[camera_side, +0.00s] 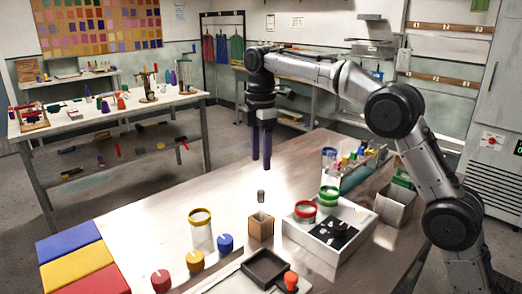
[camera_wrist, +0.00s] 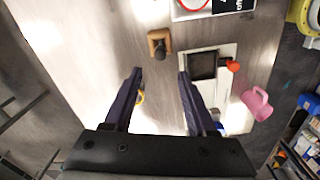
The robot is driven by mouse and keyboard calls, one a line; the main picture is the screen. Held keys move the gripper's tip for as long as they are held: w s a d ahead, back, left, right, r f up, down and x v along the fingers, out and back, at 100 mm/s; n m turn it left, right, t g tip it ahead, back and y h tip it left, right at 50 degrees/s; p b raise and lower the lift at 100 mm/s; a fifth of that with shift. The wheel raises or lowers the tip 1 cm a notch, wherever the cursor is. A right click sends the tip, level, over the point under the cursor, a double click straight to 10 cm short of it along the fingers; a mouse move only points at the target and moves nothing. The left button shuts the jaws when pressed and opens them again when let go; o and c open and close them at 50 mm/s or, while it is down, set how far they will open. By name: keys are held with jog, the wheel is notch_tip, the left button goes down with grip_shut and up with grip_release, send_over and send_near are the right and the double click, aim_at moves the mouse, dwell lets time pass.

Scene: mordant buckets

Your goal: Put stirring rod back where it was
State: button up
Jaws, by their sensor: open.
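A small dark cylinder (camera_side: 261,196), possibly the top of the stirring rod, shows directly above the small square wooden holder (camera_side: 260,228). I cannot make out a shaft, or whether it stands in the holder. In the wrist view the dark piece (camera_wrist: 160,48) overlaps the near side of the wooden holder (camera_wrist: 153,36), just beyond my fingertips in the picture. My gripper (camera_side: 261,163) points down, high above the table and apart from the holder. In the wrist view my gripper (camera_wrist: 160,73) has its two fingers spread with nothing between them.
A white tray (camera_side: 345,255) with red- and green-rimmed vessels is right of the holder. A yellow-rimmed clear vessel (camera_side: 201,235) and red, yellow and blue knobs stand left. A dark square dish (camera_side: 265,268) is in front. A pink jug (camera_wrist: 257,103) shows in the wrist view.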

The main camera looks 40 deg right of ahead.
jog(key=s+d+r+m+t, duration=0.1)
jog(key=s+r+m, duration=0.25)
jog(key=s, duration=0.45)
jog(key=s+d+r+m+t, duration=0.15)
jog(key=s+m, duration=0.25)
jog(key=s, duration=0.4)
jog(key=s+f+m+t, duration=0.1)
jog(key=s+f+m, duration=0.2)
jog(key=s, duration=0.6)
jog(key=s+f+m+t, duration=0.2)
jog(key=s+f+m, duration=0.2)
jog(key=s+f, duration=0.3)
jog(key=shift+s+f, duration=0.35)
jog(key=shift+s, duration=0.7)
jog(key=shift+m, duration=0.25)
